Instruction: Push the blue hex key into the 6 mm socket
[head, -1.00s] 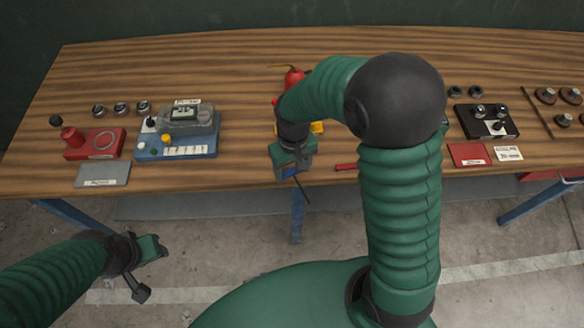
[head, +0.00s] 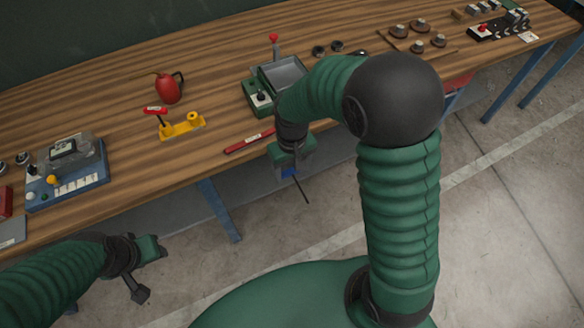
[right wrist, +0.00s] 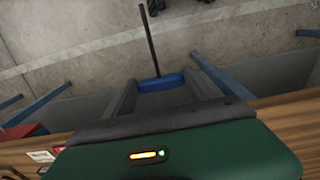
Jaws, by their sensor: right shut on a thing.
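The blue hex key (head: 288,172) is in my right gripper (head: 291,167), which is shut on its blue handle. Its thin dark shaft points down and slightly right in the head view, in front of the table edge over the floor. In the right wrist view the blue handle (right wrist: 160,83) lies crosswise between the two fingers, with the shaft running away from it. A yellow holder (head: 182,126) stands on the table, with a red-handled key (head: 155,110) beside it. I cannot make out which socket is 6 mm. My left gripper (head: 143,268) is away from the table, apparently empty; its opening is unclear.
The wooden table (head: 215,75) crosses the view. A red bar (head: 249,141) lies near its front edge, by a green device (head: 262,95). A red can (head: 168,88) stands behind the holder. A blue device (head: 66,175) is at left. Blue table legs (head: 218,208) stand below.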

